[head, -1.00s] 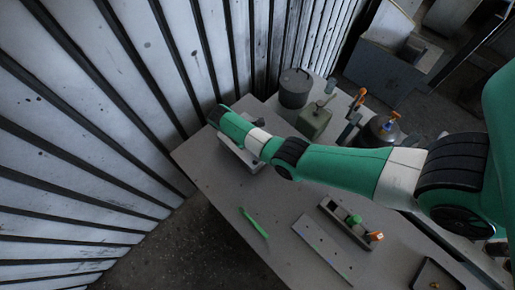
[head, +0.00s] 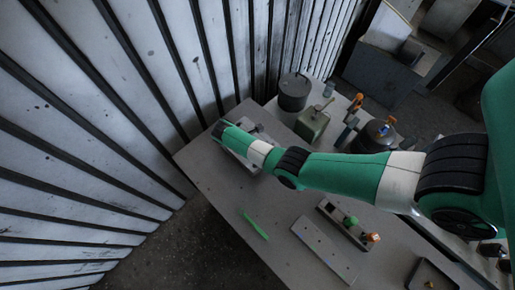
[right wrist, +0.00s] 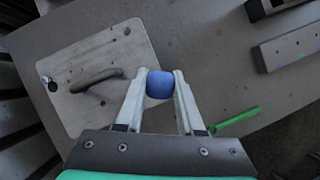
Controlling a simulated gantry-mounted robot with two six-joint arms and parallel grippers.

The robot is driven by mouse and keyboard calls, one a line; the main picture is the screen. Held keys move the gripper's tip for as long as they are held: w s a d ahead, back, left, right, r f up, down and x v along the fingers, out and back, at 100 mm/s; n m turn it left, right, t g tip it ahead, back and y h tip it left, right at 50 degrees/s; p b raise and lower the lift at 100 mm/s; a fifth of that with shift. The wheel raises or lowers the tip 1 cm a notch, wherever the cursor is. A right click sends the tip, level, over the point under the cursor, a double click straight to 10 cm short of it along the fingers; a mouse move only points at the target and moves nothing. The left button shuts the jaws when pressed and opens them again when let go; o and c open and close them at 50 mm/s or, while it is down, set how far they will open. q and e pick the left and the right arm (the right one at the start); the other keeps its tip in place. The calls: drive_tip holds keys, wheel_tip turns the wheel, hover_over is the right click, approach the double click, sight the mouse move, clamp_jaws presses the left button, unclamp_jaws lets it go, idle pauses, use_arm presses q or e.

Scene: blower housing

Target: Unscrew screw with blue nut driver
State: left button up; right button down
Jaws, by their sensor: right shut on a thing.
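In the right wrist view my right gripper (right wrist: 161,74) is shut on the blue handle of the nut driver (right wrist: 160,87). The handle is seen end-on, so its shaft and tip are hidden. A light grey plate (right wrist: 118,55) with a dark curved handle (right wrist: 97,79) lies to the left of the gripper. A small round screw-like piece (right wrist: 45,80) sits near the plate's left edge, apart from the blue handle in the picture. In the head view the plate (head: 247,158) is mostly covered by my right arm, and the blue driver is hidden. My left gripper is not in view.
A green stick (head: 257,226) and a flat grey strip (head: 325,250) lie on the table. A holder (head: 336,215) carries green and orange handles. A dark cylinder (head: 294,92), a green can (head: 312,124) and a round pot (head: 377,135) stand at the back. A ribbed wall rises at left.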

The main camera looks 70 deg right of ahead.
drive_tip(key=c, duration=1.1)
unclamp_jaws()
clamp_jaws()
drive_tip(key=shift+r, duration=0.15)
wheel_tip(320, 180, up, 8)
drive_tip(key=p, duration=0.8)
drive_tip(key=shift+f, duration=0.2)
